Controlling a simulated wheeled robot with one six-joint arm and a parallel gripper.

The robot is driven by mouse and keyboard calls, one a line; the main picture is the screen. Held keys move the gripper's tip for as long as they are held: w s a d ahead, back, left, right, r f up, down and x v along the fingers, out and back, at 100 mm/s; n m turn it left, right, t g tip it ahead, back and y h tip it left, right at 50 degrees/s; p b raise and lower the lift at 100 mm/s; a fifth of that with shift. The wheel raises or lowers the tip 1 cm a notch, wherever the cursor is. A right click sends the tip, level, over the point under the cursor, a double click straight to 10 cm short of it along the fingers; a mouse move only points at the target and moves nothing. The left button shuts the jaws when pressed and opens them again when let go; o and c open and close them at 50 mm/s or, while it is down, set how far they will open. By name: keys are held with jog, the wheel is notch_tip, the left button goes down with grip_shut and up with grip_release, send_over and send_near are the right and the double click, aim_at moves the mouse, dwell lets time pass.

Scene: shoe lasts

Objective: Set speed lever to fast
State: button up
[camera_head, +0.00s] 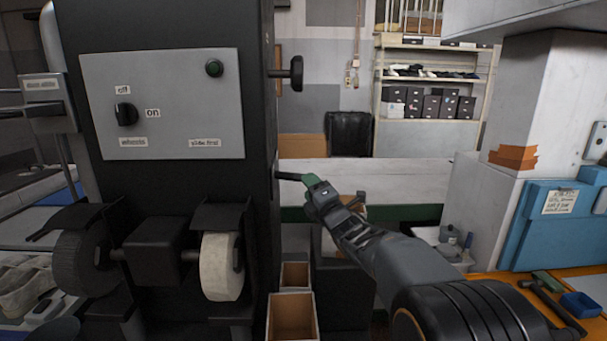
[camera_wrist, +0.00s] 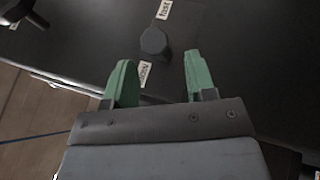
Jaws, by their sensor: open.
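The speed lever (camera_wrist: 153,41), a dark rounded knob on a short stem, shows in the wrist view on the black side of the machine. A label reading "fast" (camera_wrist: 164,9) is above it, and a second label (camera_wrist: 145,74), hard to read, is below. My gripper (camera_wrist: 159,59) is open, with its green fingers apart on either side of the lower label. The knob stands just beyond the fingertips, roughly between their lines, and nothing is held. In the head view my gripper (camera_head: 300,181) is at the machine's right side.
The black machine (camera_head: 175,200) carries a grey panel (camera_head: 175,75) with an off/on switch (camera_head: 126,114). A dark knob (camera_head: 296,73) sticks out of its right side, above my gripper. Open boxes (camera_head: 292,315) stand below. An orange bench (camera_head: 500,290) with tools is at right.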

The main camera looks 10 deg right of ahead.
aim_at(293, 177)
jog(key=shift+p+x, duration=0.6)
jog(key=shift+x, duration=1.6)
grip_shut()
